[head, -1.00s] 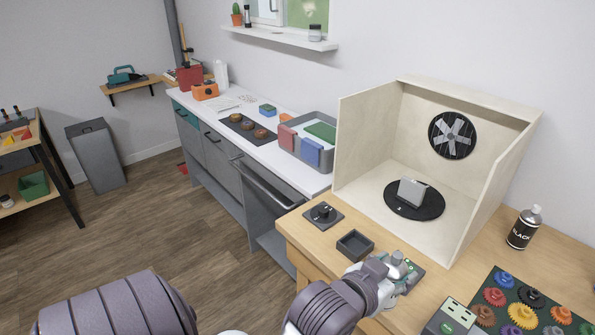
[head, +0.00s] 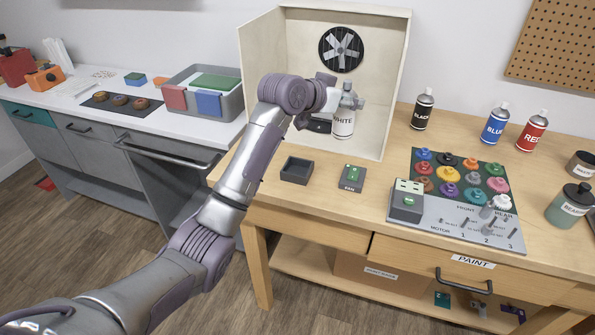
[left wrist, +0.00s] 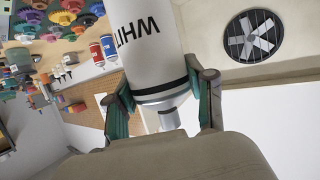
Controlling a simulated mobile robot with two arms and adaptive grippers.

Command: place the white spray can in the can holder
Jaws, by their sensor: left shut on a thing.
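The white spray can (head: 343,123), with the word WHITE on its body, is upright in my left gripper (head: 347,100), in front of the open wooden spray booth. In the left wrist view, the can (left wrist: 150,40) fills the upper middle, its nozzle end between the two fingers of the left gripper (left wrist: 160,92). The fingers are shut on it near the top. A dark square open-topped box (head: 296,170) stands empty at the bench's front left. I cannot tell whether it is the can holder. My right gripper is not in view.
Black (head: 422,110), blue (head: 494,124) and red (head: 531,131) cans stand at the back right. The booth (head: 395,75) has a wall fan. A FAN switch (head: 352,178), a gear tray (head: 418,155) and a motor panel (head: 470,232) occupy the front. A lidded bottle (head: 570,205) stands far right.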

